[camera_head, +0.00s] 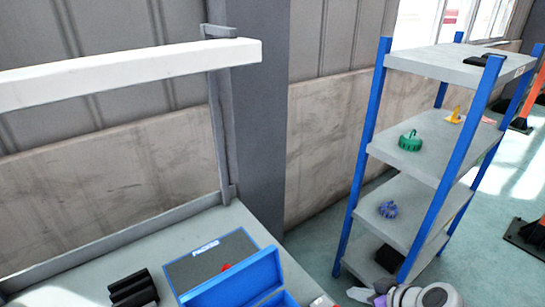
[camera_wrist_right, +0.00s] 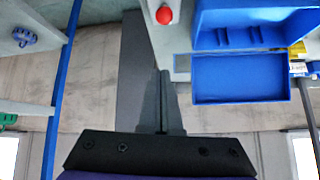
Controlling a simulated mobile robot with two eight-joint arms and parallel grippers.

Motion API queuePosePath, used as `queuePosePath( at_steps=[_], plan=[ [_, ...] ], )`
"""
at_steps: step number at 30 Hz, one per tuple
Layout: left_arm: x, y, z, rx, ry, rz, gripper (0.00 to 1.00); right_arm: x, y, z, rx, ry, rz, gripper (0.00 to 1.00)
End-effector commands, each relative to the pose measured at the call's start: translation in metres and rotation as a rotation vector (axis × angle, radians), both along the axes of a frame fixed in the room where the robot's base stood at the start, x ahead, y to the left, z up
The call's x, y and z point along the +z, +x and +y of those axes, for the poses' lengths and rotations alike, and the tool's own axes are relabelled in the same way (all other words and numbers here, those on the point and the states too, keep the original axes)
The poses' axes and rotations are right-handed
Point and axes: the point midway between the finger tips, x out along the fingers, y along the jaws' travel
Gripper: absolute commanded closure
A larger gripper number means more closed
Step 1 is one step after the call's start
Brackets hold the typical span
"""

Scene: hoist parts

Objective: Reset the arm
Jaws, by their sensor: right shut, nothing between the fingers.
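My right gripper (camera_wrist_right: 163,72) shows in the right wrist view, its dark fingers together and empty. The fingers point toward the worktable edge, beside a red round part (camera_wrist_right: 164,15) and an open blue case (camera_wrist_right: 238,78); they appear apart from both. In the head view, pale and purple parts of my right arm show at the bottom edge, right of the worktable; the fingers are hard to make out there. My left gripper is not in view.
The worktable (camera_head: 75,285) holds the blue case (camera_head: 235,285) and black cylindrical parts (camera_head: 133,288). A blue-and-grey shelf (camera_head: 425,160) at right carries a green part (camera_head: 410,141), a yellow part (camera_head: 455,115) and a purple-blue part (camera_head: 388,209). Floor shows between table and shelf.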

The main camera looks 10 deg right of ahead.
Motion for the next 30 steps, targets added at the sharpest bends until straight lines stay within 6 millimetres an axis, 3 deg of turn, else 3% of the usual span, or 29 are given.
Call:
queuePosePath(
  at_steps=[5, 9, 15, 21, 30],
  plan=[
    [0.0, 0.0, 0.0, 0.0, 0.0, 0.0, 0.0, -0.017, -0.007, 0.026, -0.006, 0.01, 0.08, 1.0],
    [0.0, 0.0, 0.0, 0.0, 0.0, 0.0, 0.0, -0.044, -0.025, 0.062, -0.046, -0.008, 0.203, 1.0],
    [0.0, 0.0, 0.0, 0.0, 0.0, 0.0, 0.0, -0.068, -0.047, 0.096, -0.135, -0.072, 0.277, 1.0],
    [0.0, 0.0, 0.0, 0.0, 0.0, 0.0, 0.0, -0.075, -0.055, 0.107, -0.189, -0.105, 0.267, 1.0],
    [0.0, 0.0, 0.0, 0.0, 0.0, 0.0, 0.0, -0.075, -0.055, 0.107, -0.196, -0.108, 0.265, 1.0]
  ],
)
